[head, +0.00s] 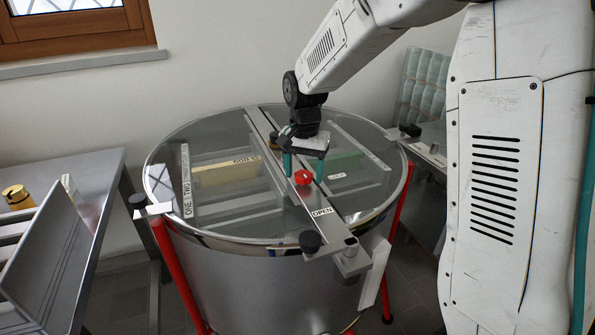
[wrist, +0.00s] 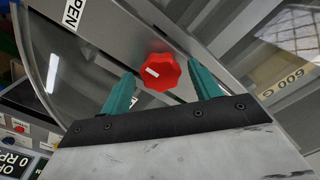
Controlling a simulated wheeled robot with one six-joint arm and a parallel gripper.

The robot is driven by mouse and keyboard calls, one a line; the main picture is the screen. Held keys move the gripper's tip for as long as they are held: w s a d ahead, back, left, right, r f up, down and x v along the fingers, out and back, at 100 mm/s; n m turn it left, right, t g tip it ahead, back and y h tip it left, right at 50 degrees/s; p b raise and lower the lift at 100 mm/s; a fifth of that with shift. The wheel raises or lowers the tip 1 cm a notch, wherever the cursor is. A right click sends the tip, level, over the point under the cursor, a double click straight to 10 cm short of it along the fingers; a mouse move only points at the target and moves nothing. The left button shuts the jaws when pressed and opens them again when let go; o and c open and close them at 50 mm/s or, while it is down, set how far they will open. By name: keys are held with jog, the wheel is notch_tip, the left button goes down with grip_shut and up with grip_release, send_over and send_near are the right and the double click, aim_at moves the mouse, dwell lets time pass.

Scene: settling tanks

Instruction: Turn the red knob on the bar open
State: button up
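The red knob (head: 303,178) sits on the metal bar (head: 335,231) that runs across the top of a round tank. The bar carries a label reading OPEN (head: 322,212) on the near side of the knob. In the wrist view the lobed red knob (wrist: 159,72) has a white mark on its face. My gripper (head: 304,168) is above the bar, fingers pointing down, with teal fingers. In the wrist view my gripper (wrist: 163,82) is open and empty, its fingertips apart on either side of the knob's lower part. I cannot tell whether they touch it.
The tank has a clear lid with a shiny rim (head: 220,240) and red legs. Black knobs (head: 310,241) stand near the rim. A metal table (head: 95,170) with a brass-coloured container (head: 17,196) is at left. A window is at upper left.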

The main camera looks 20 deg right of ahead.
aim_at(304, 174)
notch_tip(304, 174, up, 8)
jog(key=shift+f, duration=0.1)
dwell(0.5)
dwell(0.4)
jog(key=shift+s+n, duration=0.1)
jog(key=shift+n, duration=0.2)
jog(key=s+d+r+n+t, duration=0.1)
jog(key=s+n, duration=0.6)
jog(key=s, duration=2.4)
jog(key=shift+s+d+r, duration=0.2)
jog(key=shift+s+r, duration=0.2)
jog(key=shift+r, duration=0.2)
